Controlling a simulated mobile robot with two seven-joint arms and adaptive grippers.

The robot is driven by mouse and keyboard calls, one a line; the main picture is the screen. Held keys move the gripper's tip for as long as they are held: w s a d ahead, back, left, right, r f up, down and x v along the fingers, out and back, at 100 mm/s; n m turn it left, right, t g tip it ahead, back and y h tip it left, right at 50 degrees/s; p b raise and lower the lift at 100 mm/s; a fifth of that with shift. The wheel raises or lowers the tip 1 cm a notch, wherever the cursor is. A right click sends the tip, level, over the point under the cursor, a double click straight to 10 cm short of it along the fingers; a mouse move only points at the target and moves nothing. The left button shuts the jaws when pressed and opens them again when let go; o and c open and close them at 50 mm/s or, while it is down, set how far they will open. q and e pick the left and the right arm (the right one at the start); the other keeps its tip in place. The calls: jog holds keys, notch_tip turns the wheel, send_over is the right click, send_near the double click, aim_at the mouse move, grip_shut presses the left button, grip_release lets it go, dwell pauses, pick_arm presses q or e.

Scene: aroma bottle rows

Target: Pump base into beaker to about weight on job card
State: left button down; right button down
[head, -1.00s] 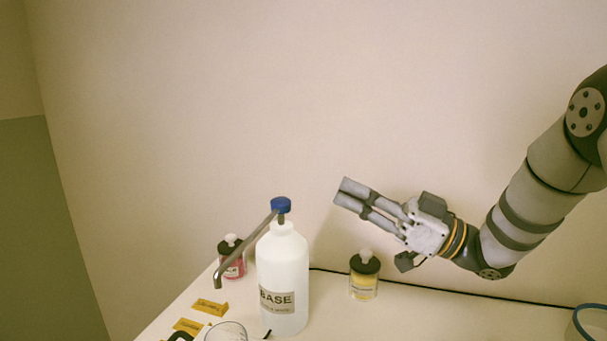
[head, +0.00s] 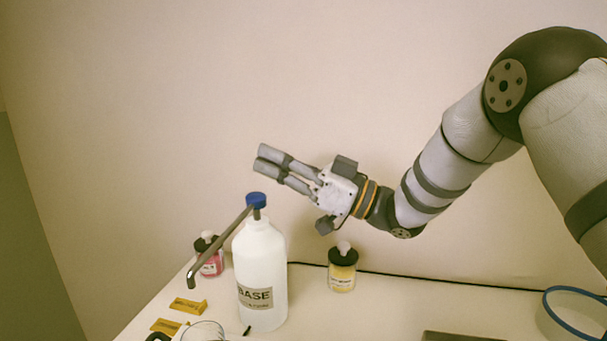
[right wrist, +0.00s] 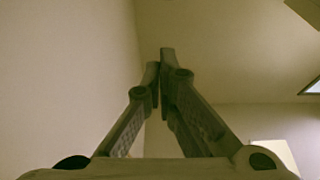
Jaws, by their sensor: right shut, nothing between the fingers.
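The base bottle (head: 260,272) is a tall white bottle labelled BASE, upright near the left end of the table. Its blue pump head (head: 256,200) is on top, with a grey spout (head: 217,245) slanting down to the left. The beaker (head: 203,331) is clear glass at the bottom edge, mostly cut off, left of the bottle. My right gripper (head: 262,163) is shut and empty, above the pump head and apart from it, pointing left. In the right wrist view the fingers (right wrist: 163,75) meet with nothing between them. The job card and my left gripper are not in view.
A pink bottle (head: 209,262) stands behind left of the base bottle, and a yellow bottle (head: 342,272) stands to its right. Yellow tags (head: 188,306) lie at the left. A black cable runs along the wall. A blue-rimmed container (head: 577,310) is at the right edge.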

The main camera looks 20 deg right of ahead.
notch_tip(320, 180, down, 4)
jog(key=shift+w+a+r, duration=0.1)
jog(key=shift+w+r, duration=0.05)
jog(key=shift+r, duration=0.05)
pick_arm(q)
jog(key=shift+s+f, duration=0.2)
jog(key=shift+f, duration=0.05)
pick_arm(e)
jog(key=shift+f, duration=0.15)
